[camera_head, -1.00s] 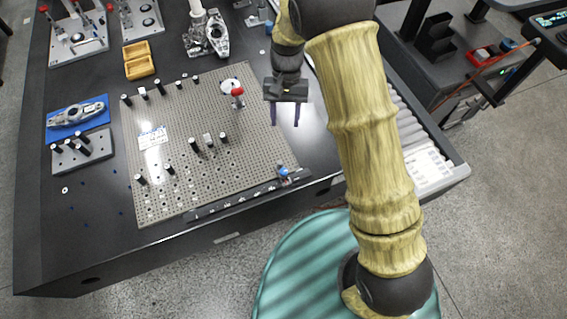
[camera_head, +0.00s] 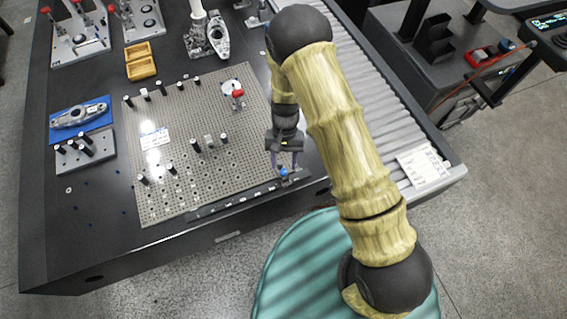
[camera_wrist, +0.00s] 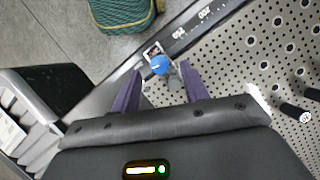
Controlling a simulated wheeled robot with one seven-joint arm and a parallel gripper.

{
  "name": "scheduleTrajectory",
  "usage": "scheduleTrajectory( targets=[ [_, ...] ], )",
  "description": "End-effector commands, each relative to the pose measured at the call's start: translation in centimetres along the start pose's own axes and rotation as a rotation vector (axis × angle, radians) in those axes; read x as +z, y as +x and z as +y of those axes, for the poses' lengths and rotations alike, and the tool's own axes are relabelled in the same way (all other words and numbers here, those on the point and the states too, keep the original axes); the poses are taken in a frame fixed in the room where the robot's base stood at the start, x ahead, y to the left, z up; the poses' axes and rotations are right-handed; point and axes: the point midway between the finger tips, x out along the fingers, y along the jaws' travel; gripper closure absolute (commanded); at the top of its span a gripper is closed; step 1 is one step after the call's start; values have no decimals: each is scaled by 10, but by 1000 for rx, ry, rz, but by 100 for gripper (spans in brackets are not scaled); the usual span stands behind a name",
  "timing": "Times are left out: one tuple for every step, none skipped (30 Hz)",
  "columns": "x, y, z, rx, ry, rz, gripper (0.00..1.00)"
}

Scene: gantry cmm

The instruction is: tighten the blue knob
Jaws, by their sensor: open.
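The blue knob (camera_head: 284,172) sits on a small slide at the right end of the black ruler rail (camera_head: 240,198), along the front edge of the perforated plate. In the wrist view the blue knob (camera_wrist: 159,65) shows just beyond the fingertips, roughly centred between them. My gripper (camera_head: 286,165) is directly above and behind the knob, pointing down. In the wrist view its two purple fingers (camera_wrist: 161,75) are apart with nothing held between them. I cannot tell the exact height gap to the knob.
The perforated plate (camera_head: 215,120) carries several black pins and a red-topped clamp (camera_head: 238,92). A roller conveyor (camera_head: 372,110) lies to the right. A blue tray with a metal part (camera_head: 78,118) and yellow bins (camera_head: 140,62) stand at the left and back.

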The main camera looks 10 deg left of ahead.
Motion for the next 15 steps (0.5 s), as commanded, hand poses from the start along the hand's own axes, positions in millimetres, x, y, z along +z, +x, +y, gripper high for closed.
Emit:
scheduleTrajectory(
  targets=[
    [1,6,0,1,1,-3,55],
    [1,10,0,1,0,-2,55],
    [1,13,0,1,0,-2,55],
    [1,15,0,1,-1,-2,55],
    [1,17,0,1,-1,-1,55],
    [0,18,0,0,-1,0,55],
    [0,19,0,0,-1,0,55],
    [0,19,0,0,-1,0,55],
    [0,19,0,0,-1,1,55],
    [0,19,0,0,0,1,55],
    [0,19,0,0,0,1,55],
    [0,19,0,0,0,1,55],
    [0,19,0,0,0,1,55],
    [0,19,0,0,0,0,55],
    [0,19,0,0,0,0,63]
  ],
)
